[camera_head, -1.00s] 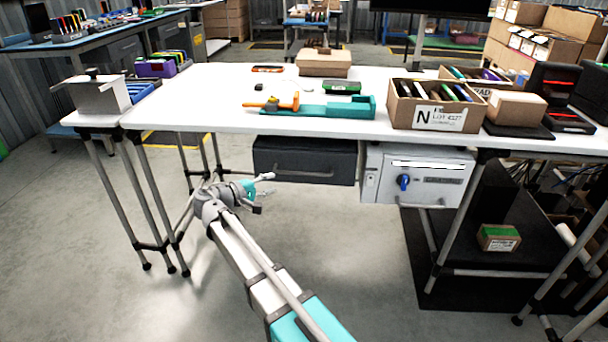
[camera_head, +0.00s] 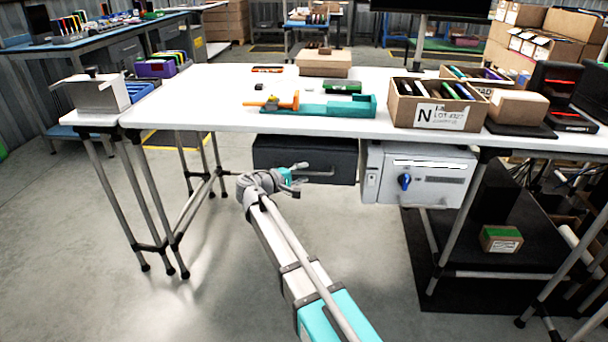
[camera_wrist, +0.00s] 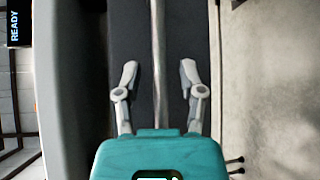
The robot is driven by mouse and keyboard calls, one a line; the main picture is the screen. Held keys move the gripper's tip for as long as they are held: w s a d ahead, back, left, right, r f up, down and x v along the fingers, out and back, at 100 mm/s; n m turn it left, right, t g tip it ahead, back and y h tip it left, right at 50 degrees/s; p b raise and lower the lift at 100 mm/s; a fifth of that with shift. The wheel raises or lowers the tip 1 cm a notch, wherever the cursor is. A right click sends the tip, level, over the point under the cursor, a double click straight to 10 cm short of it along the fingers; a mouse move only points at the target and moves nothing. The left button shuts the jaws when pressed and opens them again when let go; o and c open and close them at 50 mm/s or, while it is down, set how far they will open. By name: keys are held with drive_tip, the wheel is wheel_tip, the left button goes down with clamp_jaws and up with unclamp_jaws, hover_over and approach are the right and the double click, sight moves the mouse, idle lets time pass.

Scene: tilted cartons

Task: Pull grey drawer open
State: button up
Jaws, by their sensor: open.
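The grey drawer (camera_head: 335,155) hangs under the white table, left of a light box, and looks shut. Its thin bar handle (camera_head: 322,174) runs along the lower front. My gripper (camera_head: 298,174) is at the left part of the drawer front, close to the handle. In the wrist view the dark drawer front (camera_wrist: 180,30) fills the middle and the handle (camera_wrist: 158,50) runs lengthwise between the two open fingers of my gripper (camera_wrist: 158,78). The fingers stand apart on either side of the bar with clear gaps. I cannot tell how far the fingertips reach past it.
A light grey box with a blue knob (camera_head: 420,176) hangs right of the drawer. The white table (camera_head: 225,110) above holds a teal fixture (camera_head: 335,108) and a carton marked N (camera_head: 434,117). Table legs stand at left. The floor in front of the drawer is clear apart from my arm.

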drive_tip(key=shift+w+d, duration=0.15)
drive_tip(key=shift+d, duration=0.05)
clamp_jaws()
idle(0.4)
